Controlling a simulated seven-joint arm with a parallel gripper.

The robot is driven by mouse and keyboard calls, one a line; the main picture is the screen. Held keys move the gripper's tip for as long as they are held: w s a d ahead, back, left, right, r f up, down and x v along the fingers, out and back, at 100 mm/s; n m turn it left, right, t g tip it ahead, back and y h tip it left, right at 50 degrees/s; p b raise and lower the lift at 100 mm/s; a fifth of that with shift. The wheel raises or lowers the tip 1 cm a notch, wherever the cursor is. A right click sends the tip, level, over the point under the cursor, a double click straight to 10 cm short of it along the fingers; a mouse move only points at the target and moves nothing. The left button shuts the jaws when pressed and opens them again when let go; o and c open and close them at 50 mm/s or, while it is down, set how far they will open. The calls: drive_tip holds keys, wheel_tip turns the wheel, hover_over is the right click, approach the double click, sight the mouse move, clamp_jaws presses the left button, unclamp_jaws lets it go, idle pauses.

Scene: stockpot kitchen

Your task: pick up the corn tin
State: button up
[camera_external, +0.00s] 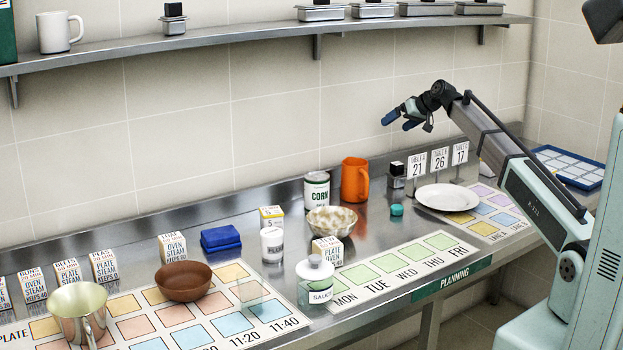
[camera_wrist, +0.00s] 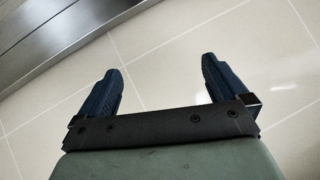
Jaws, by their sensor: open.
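The corn tin (camera_external: 316,189) is a white and green can with a metal lid, marked CORN. It stands upright at the back of the steel counter, left of the orange mug (camera_external: 355,180) and behind the speckled bowl (camera_external: 331,221). My gripper (camera_external: 391,122) is open and empty in the air, above and to the right of the tin, near the tiled wall. In the wrist view its two blue fingers (camera_wrist: 162,85) are spread apart with only tiles and a metal edge beyond them. The tin is not in the wrist view.
A white jar (camera_external: 272,244), a yellow-topped box (camera_external: 271,216) and a lidded sauce pot (camera_external: 315,279) stand near the tin. A white plate (camera_external: 447,198), a teal lid-like piece (camera_external: 397,210) and number cards (camera_external: 440,160) are to the right. A shelf (camera_external: 260,38) runs above.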

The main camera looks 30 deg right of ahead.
drive_tip(key=s+a+n+g, duration=0.1)
drive_tip(key=a+n+g, duration=0.25)
drive_tip(key=a, duration=1.35)
drive_tip(key=n+g+h, duration=0.1)
drive_tip(key=n+g, duration=0.1)
drive_tip(key=n, duration=0.2)
approach(318, 176)
drive_tip(key=shift+m, duration=0.25)
drive_tip(key=x, duration=0.2)
drive_tip(key=w+x, duration=0.1)
drive_tip(key=x, duration=0.4)
drive_tip(key=shift+w, duration=0.2)
drive_tip(key=shift+s+a+f, duration=0.1)
drive_tip(key=shift+a+f, duration=0.05)
drive_tip(key=shift+f, duration=0.55)
drive_tip(key=shift+s+x, duration=0.15)
drive_tip(key=shift+x, duration=0.8)
drive_tip(key=shift+s+x, duration=0.1)
drive_tip(key=shift+x, duration=0.9)
drive_tip(key=shift+c, duration=0.3)
drive_tip(key=c, duration=1.2)
